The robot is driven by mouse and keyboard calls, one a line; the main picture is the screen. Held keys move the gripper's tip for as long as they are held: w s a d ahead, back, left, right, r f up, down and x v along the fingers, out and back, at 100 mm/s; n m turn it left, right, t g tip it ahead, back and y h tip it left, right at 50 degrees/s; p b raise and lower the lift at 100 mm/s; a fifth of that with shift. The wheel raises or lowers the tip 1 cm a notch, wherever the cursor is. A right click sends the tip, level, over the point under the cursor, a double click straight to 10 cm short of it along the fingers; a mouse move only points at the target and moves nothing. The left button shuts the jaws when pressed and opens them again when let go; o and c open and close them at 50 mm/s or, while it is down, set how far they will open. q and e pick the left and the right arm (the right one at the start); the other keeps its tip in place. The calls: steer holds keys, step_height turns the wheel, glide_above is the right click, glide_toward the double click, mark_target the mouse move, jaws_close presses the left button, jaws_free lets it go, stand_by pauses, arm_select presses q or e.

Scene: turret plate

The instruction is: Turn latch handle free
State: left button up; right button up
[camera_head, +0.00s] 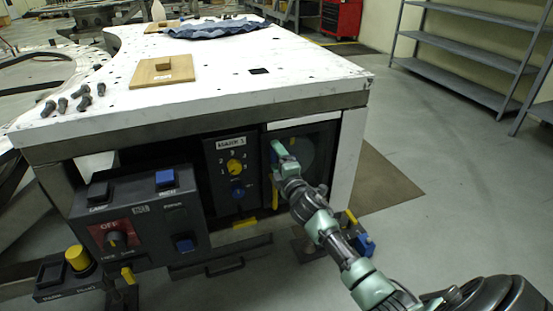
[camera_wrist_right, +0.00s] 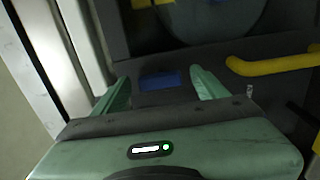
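My right gripper (camera_head: 278,148) is at the dark panel with a round window (camera_head: 305,152) under the white table's right corner. In the right wrist view its two green fingers (camera_wrist_right: 160,78) are spread apart. A small blue piece on the dark panel (camera_wrist_right: 160,81) shows between them, and I see no finger touching it. A bent yellow handle (camera_wrist_right: 275,65) is to the right of the fingers. A yellow bar (camera_head: 275,196) shows below the gripper in the head view. I cannot tell which part is the latch handle. My left gripper is not in view.
The white table (camera_head: 225,92) carries a wooden plate (camera_head: 160,72), dark bolts (camera_head: 62,105) and a blue cloth (camera_head: 215,28). A dial panel (camera_head: 233,170) and control box (camera_head: 140,220) are left of the gripper. Floor (camera_head: 430,140) at right is clear.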

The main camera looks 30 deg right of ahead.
steer(key=shift+s+a, duration=0.15)
steer(key=shift+s, duration=0.3)
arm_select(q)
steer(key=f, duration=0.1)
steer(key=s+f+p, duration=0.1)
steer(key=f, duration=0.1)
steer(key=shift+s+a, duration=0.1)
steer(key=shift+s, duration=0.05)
arm_select(e)
steer(key=v, duration=0.7)
steer(key=shift+f, duration=0.1)
